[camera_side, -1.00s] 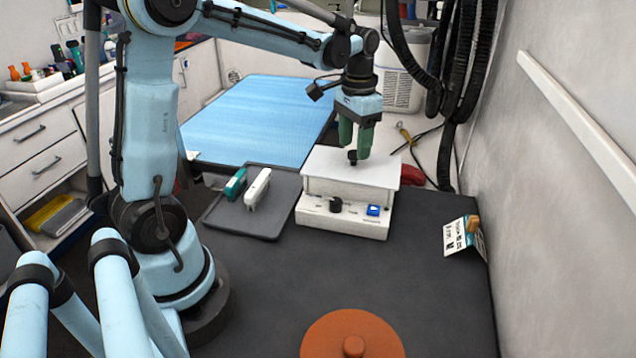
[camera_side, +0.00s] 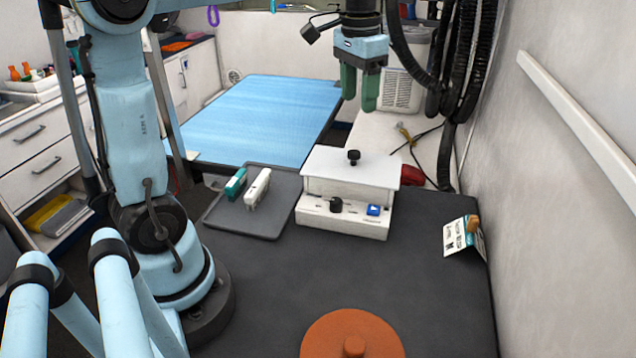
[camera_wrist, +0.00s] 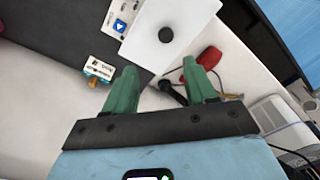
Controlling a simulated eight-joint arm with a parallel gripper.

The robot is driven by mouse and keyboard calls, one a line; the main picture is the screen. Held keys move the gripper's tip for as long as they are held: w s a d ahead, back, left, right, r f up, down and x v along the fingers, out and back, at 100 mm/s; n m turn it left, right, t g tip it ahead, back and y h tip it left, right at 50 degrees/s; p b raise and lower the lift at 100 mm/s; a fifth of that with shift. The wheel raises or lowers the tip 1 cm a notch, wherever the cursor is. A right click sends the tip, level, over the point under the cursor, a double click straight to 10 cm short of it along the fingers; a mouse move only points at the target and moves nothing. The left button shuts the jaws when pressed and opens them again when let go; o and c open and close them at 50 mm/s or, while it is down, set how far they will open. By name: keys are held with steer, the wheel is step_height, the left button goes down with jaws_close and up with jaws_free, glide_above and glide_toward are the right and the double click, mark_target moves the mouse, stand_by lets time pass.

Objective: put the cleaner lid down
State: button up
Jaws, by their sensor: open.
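The cleaner lid (camera_side: 385,168) is a flat white plate with a black knob (camera_side: 353,157) on top. It lies on the white cleaner (camera_side: 343,220), whose front has a black dial and a blue button. In the wrist view the lid (camera_wrist: 190,20) and its knob (camera_wrist: 166,35) show at the top. My gripper (camera_side: 361,103), with green fingers, is open and empty above the lid, clear of the knob. In the wrist view my gripper's fingers (camera_wrist: 160,82) stand apart with nothing between them. Whether the lid sits fully seated all round cannot be told.
A dark tray (camera_side: 222,222) holding a teal clipper and a white clipper stands left of the cleaner. A card (camera_side: 460,236) stands at the right. An orange round lidded thing (camera_side: 330,335) is at the front. The dark mat between is clear.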

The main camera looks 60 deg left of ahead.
steer(key=s+d+f+t, duration=0.6)
steer(key=s+d+f, duration=0.3)
steer(key=shift+s+d+f, duration=0.15)
steer(key=shift+s+f, duration=0.1)
steer(key=shift+s, duration=0.1)
steer(key=shift+r, duration=0.1)
steer(key=shift+c, duration=0.3)
stand_by(0.7)
